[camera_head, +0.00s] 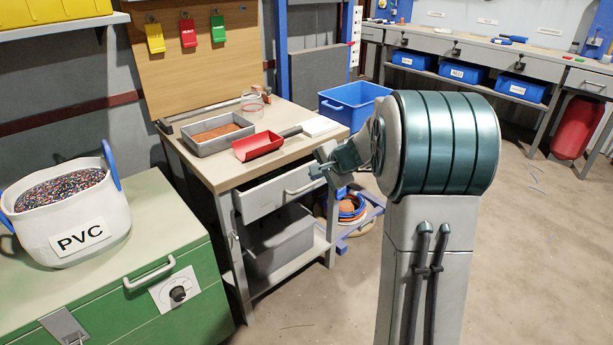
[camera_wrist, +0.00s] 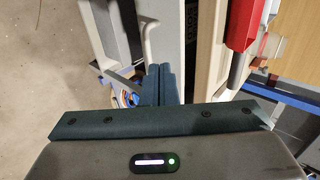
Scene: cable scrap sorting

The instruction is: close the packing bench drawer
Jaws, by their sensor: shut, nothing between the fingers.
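The packing bench (camera_head: 282,117) has a light wooden top and a grey frame. Its grey drawer (camera_head: 262,204) sticks out under the top, with a dark gap behind its front panel, so it stands partly open. The drawer's pale bar handle (camera_head: 303,187) is at the right part of its front. My gripper (camera_head: 317,171) is near the handle end of the drawer. In the wrist view, the shut fingers (camera_wrist: 167,84) point at the drawer front (camera_wrist: 168,32), with the handle (camera_wrist: 148,38) just beside them. I cannot tell whether the fingertips touch the panel.
On the bench are a metal tray (camera_head: 217,132), a red scoop (camera_head: 257,146) and a white block (camera_head: 319,126). A grey bin (camera_head: 279,244) sits on the lower shelf. A green cabinet with a PVC bag (camera_head: 68,215) stands left. Open floor lies at the right.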

